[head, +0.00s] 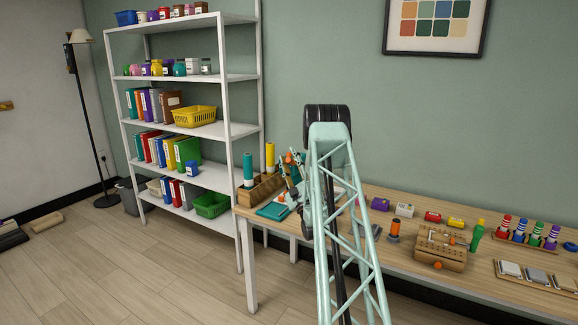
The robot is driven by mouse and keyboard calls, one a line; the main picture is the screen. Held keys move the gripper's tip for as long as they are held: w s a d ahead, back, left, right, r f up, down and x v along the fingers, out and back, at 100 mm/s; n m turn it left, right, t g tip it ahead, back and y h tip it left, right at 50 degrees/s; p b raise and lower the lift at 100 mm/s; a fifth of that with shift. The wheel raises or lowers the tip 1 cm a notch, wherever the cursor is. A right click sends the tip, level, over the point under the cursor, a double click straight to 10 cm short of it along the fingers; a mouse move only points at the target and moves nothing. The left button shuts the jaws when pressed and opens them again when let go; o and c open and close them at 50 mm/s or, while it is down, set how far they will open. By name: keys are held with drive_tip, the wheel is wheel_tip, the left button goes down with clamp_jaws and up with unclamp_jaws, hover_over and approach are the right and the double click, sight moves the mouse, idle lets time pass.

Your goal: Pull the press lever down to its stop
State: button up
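My arm's teal lattice link crosses the middle of the head view and hides part of the bench. My gripper (290,185) seems to be the small dark and teal form just left of that link, above the left part of the bench. It is too small to tell whether its fingers are open or shut. I cannot make out the press or its lever for certain. A grey plate-like part (371,231) shows at the right edge of my arm, and the rest of it is hidden. Orange spots show near the gripper, but I cannot tell what they belong to.
The wooden bench (400,268) runs along the wall. A wooden organiser with rolls (262,190) and a teal book (272,211) lie at its left end.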

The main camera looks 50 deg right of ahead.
drive_tip(key=shift+r, duration=1)
drive_tip(key=shift+c, duration=0.7)
